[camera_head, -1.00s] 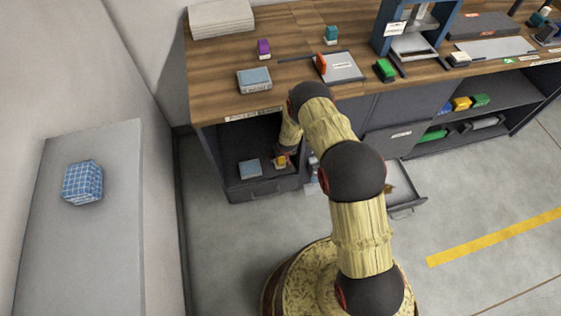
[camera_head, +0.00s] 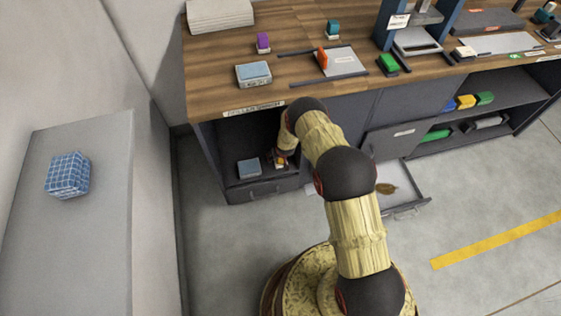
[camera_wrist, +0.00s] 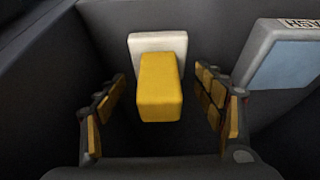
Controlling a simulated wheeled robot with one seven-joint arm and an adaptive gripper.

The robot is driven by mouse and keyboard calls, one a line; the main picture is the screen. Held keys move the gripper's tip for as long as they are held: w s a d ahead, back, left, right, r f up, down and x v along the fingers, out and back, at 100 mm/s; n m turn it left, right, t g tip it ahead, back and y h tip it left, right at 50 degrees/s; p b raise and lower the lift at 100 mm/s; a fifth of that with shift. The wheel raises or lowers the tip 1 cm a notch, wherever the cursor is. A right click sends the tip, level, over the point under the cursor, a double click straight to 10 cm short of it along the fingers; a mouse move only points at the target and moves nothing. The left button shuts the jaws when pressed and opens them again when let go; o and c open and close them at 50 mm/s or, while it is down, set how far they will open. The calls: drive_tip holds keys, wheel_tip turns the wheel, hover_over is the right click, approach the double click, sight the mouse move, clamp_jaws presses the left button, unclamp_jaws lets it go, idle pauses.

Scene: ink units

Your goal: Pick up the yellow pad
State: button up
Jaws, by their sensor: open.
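The yellow pad (camera_wrist: 159,88) is a yellow block with a white part behind it. In the wrist view it lies between the two fingers of my gripper (camera_wrist: 163,100), with a gap on each side. The gripper is open and holds nothing. In the head view my gripper (camera_head: 281,160) is inside the open compartment (camera_head: 236,135) under the wooden counter. There the pad is mostly hidden by the gripper and arm.
A blue-topped pad with a white label (camera_wrist: 284,55) sits right of the yellow pad; it also shows in the head view (camera_head: 249,168). Dark compartment walls (camera_wrist: 35,75) are close around the gripper. An open drawer (camera_head: 402,185) stands to the right of the compartment.

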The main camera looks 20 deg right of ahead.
drive_tip(key=shift+c, duration=0.6)
drive_tip(key=c, duration=1.1)
drive_tip(key=shift+c, duration=0.2)
